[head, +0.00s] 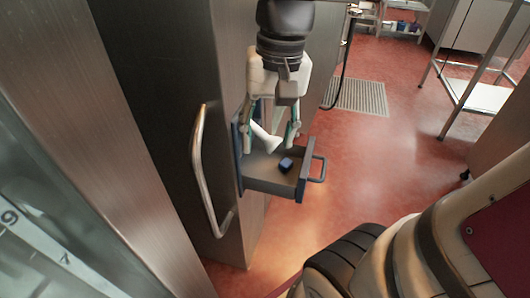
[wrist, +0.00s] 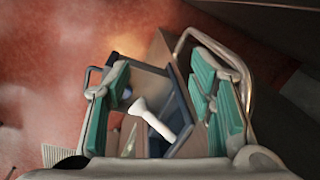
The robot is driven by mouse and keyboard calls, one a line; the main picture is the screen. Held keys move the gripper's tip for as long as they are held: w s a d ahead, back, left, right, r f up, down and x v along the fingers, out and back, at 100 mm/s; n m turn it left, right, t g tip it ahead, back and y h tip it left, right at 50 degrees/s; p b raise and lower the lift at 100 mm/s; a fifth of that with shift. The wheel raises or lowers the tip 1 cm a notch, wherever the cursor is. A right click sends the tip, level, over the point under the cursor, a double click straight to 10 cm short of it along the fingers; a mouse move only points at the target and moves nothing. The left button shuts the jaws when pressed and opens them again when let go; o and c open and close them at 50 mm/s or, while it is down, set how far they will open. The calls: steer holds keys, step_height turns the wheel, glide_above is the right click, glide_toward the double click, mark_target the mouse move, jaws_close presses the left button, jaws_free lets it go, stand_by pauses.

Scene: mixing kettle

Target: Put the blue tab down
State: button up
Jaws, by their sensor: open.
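The blue tab (head: 286,164) is a small dark blue block. It lies on the floor of an open drawer (head: 270,184), near the drawer's front right side. My gripper (head: 270,136) points down over the drawer with its two fingers spread and nothing held between them. The tab is apart from the fingers, just below and in front of the right one. In the wrist view the green-padded fingers (wrist: 160,100) stand wide on both sides of the drawer.
A white, flared piece (head: 265,138) lies in the drawer behind the tab; it also shows in the wrist view (wrist: 150,119). A drawer handle (head: 318,168) sticks out at the front. A curved metal handle (head: 204,170) stands left on the cabinet. Red floor (head: 385,150) is open to the right.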

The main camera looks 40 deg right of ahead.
steer(key=s+a+n, duration=0.2)
steer(key=s, duration=0.5)
steer(key=s+a+n+h, duration=0.1)
steer(key=s+a+n, duration=0.1)
steer(key=s, duration=0.5)
steer(key=shift+n, duration=0.8)
steer(key=shift+w, duration=0.1)
